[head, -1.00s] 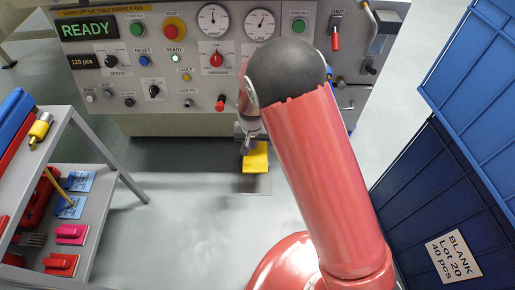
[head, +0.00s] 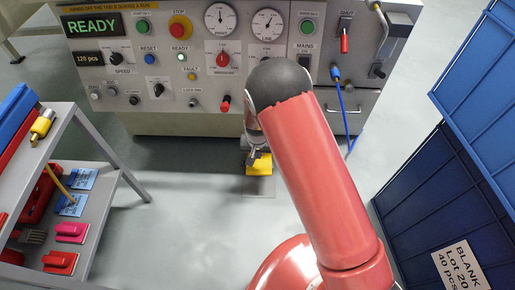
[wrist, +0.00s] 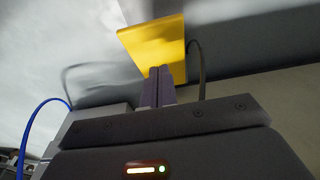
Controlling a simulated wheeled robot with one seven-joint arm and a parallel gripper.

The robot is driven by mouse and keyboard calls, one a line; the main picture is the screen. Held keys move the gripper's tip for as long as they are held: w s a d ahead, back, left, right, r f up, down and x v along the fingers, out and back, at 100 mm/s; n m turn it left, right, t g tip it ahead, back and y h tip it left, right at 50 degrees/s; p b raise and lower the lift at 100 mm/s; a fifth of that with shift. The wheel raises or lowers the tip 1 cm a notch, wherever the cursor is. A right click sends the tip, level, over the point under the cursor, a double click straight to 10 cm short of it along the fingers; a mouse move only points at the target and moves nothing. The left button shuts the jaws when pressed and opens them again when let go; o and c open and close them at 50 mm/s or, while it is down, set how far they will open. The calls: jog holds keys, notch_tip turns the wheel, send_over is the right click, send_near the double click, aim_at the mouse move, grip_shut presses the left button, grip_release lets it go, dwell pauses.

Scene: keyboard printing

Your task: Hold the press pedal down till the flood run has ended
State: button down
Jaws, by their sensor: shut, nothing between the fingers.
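The yellow press pedal (head: 259,170) sits low at the front of the grey machine, above a pale floor plate. It also shows in the wrist view (wrist: 152,40), just past my fingertips. My gripper (head: 253,160) is shut and empty, pointing down at the pedal, partly hidden by my red arm. In the wrist view its closed fingers (wrist: 160,72) overlap the pedal's near edge; I cannot tell whether they touch it. The machine's display (head: 94,25) reads READY, and the counter (head: 90,59) below it reads 120 pcs. The green READY lamp (head: 182,57) is lit.
A grey shelf cart (head: 108,177) with pink and red blocks stands at left. Blue crates (head: 440,185), one labelled BLANK Lot 20, stand at right. A blue cable (head: 343,100) hangs from the panel's right side. The floor before the pedal is clear.

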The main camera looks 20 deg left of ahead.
aim_at(258, 168)
jog(key=shift+s+d+f, duration=0.1)
jog(key=shift+s+f, duration=0.1)
jog(key=shift+f, duration=0.7)
jog(key=shift+s+a+f, duration=0.1)
jog(key=shift+s+f, duration=0.05)
jog(key=shift+f, duration=0.75)
jog(key=shift+s+d+f, duration=0.1)
jog(key=shift+s+f, duration=0.1)
jog(key=shift+f, duration=0.7)
jog(key=shift+f, duration=0.1)
